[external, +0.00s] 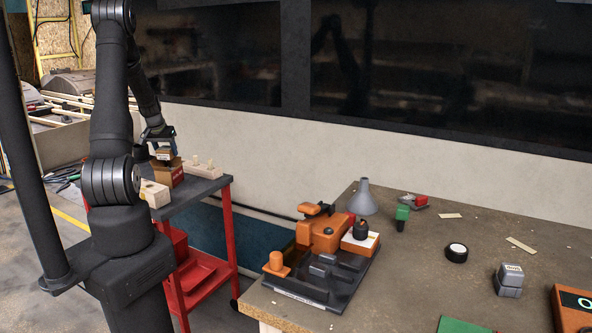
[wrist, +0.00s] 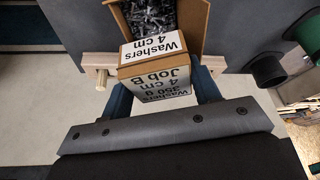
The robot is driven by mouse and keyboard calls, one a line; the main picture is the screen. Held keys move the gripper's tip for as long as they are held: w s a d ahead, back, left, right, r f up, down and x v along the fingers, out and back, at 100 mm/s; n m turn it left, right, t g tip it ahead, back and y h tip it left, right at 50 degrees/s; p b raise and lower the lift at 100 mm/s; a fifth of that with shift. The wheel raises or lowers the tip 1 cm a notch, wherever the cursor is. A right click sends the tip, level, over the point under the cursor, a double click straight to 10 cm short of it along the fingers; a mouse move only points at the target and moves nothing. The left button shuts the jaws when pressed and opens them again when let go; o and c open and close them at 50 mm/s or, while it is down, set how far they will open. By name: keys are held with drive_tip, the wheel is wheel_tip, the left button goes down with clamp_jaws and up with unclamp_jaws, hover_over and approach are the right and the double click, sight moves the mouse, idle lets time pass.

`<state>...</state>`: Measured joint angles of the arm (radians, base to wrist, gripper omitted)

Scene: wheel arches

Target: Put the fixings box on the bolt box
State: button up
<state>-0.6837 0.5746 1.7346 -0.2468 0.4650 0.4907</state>
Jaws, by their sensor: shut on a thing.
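In the external view my gripper (external: 162,146) holds the small box (external: 164,154) over the cart at left. The box I take for the bolt box (wrist: 188,12) is an open carton with grey metal pieces, just beyond the held box and partly hidden by it. In the external view this carton (external: 168,174) stands on the cart below the held box. I cannot tell whether they touch.
A wooden peg rack (external: 204,170) and a wooden block (external: 155,194) flank the carton on the red cart's grey top (external: 205,186). The workbench (external: 420,255) with tools is farther right.

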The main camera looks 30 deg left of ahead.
sight(167, 158)
drive_tip(key=shift+f, duration=1.7)
drive_tip(key=shift+f, duration=0.15)
drive_tip(key=o, duration=1.2)
drive_tip(key=v, duration=1.2)
drive_tip(key=x, duration=1.2)
drive_tip(key=shift+f, duration=0.1)
drive_tip(key=shift+r, duration=0.2)
